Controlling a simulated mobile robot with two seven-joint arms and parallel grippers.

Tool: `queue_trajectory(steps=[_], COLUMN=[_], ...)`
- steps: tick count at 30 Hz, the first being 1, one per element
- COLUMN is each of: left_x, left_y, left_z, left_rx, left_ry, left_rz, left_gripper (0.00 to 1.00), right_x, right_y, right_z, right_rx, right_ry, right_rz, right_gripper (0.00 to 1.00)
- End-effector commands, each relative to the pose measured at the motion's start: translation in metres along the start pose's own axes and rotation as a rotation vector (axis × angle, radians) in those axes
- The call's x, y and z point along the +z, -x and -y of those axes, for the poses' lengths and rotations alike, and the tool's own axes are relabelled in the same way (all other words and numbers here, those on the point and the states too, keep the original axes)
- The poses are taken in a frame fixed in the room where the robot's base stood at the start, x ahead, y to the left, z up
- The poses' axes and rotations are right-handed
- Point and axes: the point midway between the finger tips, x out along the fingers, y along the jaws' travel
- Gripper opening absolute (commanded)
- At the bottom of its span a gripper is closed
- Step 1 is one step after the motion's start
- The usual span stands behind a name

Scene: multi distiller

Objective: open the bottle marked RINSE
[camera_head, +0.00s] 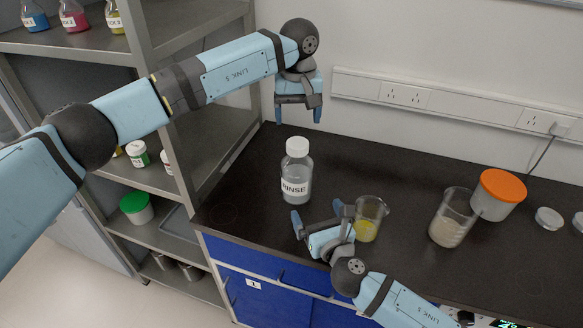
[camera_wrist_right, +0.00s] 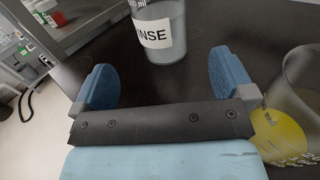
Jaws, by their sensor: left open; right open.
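The RINSE bottle (camera_head: 296,178) stands upright on the dark bench, clear with a white label and a white cap (camera_head: 297,147) on top. In the right wrist view the lower part of the bottle (camera_wrist_right: 164,32) shows beyond the fingers; its cap is out of that view. My left gripper (camera_head: 298,122) is open and empty, pointing down above and behind the bottle, apart from the cap. My right gripper (camera_head: 318,216) is open and empty, low in front of the bottle, with its fingers toward it and not around it.
A beaker with yellow liquid (camera_head: 367,219) stands close right of my right gripper. Farther right are a beaker with pale contents (camera_head: 453,218) and an orange-lidded tub (camera_head: 498,195). A metal shelf (camera_head: 178,150) stands at the left. The bench left of the bottle is clear.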

Motion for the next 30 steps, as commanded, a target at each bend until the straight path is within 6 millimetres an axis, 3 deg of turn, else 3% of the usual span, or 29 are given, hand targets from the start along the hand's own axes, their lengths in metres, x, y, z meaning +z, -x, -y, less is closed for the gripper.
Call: queue_trajectory(steps=[5, 21, 30], left_x=[0.0, 0.0, 0.0], left_y=[0.0, 0.0, 0.0], left_z=[0.0, 0.0, 0.0], left_rx=[-0.002, 0.0, 0.0], left_ry=[0.0, 0.0, 0.0], left_rz=[0.0, 0.0, 0.001], left_gripper=[0.77, 0.77, 0.77], right_x=[0.0, 0.001, 0.0], right_y=[-0.018, -0.117, -0.136], right_z=[0.0, -0.001, -0.001], right_rx=[-0.001, -0.001, 0.0], right_ry=[0.0, -0.002, -0.002], right_rz=[0.001, 0.0, 0.0], right_gripper=[1.0, 1.0, 1.0])
